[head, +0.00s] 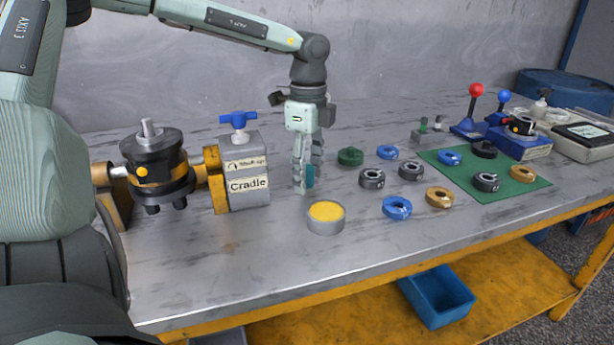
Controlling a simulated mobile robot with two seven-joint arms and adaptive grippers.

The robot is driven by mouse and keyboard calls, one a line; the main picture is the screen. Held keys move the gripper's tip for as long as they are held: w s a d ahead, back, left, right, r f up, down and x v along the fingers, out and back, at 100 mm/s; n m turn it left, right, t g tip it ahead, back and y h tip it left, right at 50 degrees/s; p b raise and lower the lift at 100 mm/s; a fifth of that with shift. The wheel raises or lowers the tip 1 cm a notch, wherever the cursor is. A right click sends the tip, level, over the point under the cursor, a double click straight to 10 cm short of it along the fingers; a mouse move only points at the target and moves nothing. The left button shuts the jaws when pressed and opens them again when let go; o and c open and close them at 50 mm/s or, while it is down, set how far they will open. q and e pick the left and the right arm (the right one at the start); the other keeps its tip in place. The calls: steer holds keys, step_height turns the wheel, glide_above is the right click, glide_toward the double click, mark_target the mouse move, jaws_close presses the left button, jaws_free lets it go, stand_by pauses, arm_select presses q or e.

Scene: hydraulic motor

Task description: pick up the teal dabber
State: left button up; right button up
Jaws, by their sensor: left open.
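The teal dabber (309,176) is a small teal piece standing on the bench, right of the Cradle block. My left gripper (304,180) points straight down at it, with its fingers low near the bench top. The fingers hide much of the dabber, and only a teal strip shows beside them. The gripper is open, with the dabber at its fingertips; I cannot tell whether a finger touches it. My right gripper is not in view.
The Cradle block (248,186) with a blue tap handle and the black motor (158,170) stand left. A tin of yellow paste (326,217) stands in front. Several rings and a green mat (475,197) lie right. The front left bench top is clear.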

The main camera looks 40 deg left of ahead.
arm_select(q)
jaws_close()
stand_by(0.3)
steer(key=shift+r, duration=0.1)
